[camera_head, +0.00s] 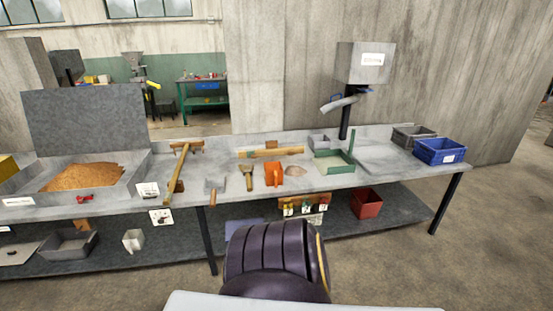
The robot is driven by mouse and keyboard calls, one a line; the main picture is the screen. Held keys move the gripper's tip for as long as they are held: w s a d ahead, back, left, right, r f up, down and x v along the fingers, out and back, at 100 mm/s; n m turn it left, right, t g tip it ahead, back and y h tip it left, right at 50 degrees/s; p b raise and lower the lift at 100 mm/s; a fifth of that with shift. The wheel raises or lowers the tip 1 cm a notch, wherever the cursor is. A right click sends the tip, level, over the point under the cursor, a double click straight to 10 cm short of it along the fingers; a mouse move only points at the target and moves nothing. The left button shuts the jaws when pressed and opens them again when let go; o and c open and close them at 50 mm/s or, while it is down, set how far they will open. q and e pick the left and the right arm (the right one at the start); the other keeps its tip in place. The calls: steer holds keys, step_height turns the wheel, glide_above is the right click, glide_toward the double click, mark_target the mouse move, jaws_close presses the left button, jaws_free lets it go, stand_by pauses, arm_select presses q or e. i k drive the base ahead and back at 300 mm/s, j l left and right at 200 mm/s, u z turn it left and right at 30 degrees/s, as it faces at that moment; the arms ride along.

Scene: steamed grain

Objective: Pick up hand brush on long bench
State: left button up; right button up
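The long bench (330,180) is a grey-topped table running across the view. A small brown tool with a narrow handle and a wider end, which looks like the hand brush (248,177), lies near the middle of its front edge. It is small in the view, so I cannot make out bristles. Neither of my grippers is in view. A dark ribbed part, likely of my own arm, shows at the bottom centre, with the bench beyond it.
Beside the brush lie a grey scraper (215,186) and an orange scoop (273,174). Long wooden tools (177,176) lie left and behind. A grain tray (128,184) stands left, a green-edged tray (333,168) and blue bin (440,151) right. A lower shelf holds a red bin (366,203).

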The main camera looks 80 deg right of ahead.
mark_target(247, 172)
steer(key=z, duration=3.35)
